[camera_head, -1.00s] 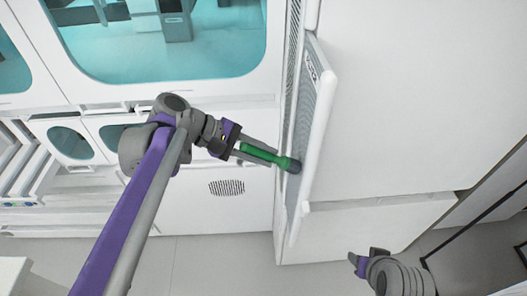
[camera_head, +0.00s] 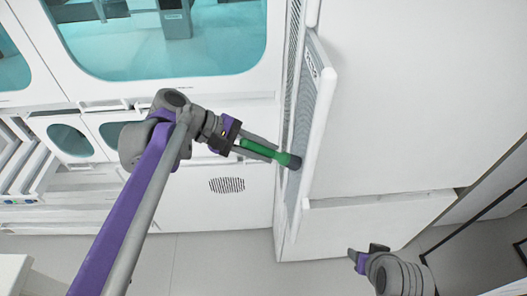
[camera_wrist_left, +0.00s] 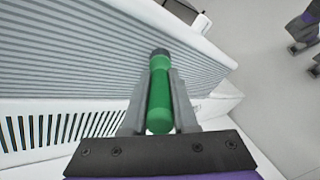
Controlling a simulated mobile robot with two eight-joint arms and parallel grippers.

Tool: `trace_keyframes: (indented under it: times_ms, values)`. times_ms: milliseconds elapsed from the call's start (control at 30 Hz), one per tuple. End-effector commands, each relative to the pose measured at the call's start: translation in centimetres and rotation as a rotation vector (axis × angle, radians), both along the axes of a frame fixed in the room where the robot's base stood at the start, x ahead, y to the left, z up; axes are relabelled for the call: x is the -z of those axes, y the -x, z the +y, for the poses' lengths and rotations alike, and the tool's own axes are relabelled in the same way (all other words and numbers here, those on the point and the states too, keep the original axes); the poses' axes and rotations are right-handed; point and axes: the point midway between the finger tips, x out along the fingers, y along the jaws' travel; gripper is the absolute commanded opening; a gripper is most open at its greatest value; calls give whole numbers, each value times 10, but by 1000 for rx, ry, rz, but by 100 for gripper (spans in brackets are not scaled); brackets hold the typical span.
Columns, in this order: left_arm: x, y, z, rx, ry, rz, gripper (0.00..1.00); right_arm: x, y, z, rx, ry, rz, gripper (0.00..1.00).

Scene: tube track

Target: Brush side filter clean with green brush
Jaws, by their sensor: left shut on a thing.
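The green brush (camera_head: 264,149) has a green handle and a dark grey bristle head. My left gripper (camera_head: 255,147) is shut on its handle. The brush also shows between the fingers in the left wrist view (camera_wrist_left: 160,95), its head pointing away. The side filter (camera_head: 306,128) is a grey ribbed panel in a white frame, standing open at the side of a white cabinet. In the head view the brush head meets the filter's ribbed face; firm contact cannot be told. My right gripper (camera_head: 362,258) is low right, apart from the filter, its fingers partly seen.
The large white cabinet (camera_head: 410,90) stands right of the filter, with a lower ledge (camera_head: 380,222) below it. White panels with teal windows (camera_head: 160,40) fill the left. A slotted vent (camera_wrist_left: 60,128) lies beside the filter. Grey floor (camera_head: 215,250) is clear below.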

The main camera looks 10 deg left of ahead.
Motion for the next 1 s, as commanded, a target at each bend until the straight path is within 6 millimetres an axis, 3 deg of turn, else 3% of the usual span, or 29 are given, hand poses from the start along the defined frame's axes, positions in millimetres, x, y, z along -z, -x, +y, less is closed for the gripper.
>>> trace_keyframes:
  times_ms: [500, 833, 1000]
  values:
    - [-22, -2, 0, 0, 3, -2, 0, -15, -9, 0, 0, 0, -17, 52]
    - [-21, -1, 1, 0, 3, 0, 0, -14, -8, 0, 0, 0, -16, 52]
    - [-20, 2, 16, -3, 1, 0, 0, -12, -7, 0, 0, 0, -14, 52]
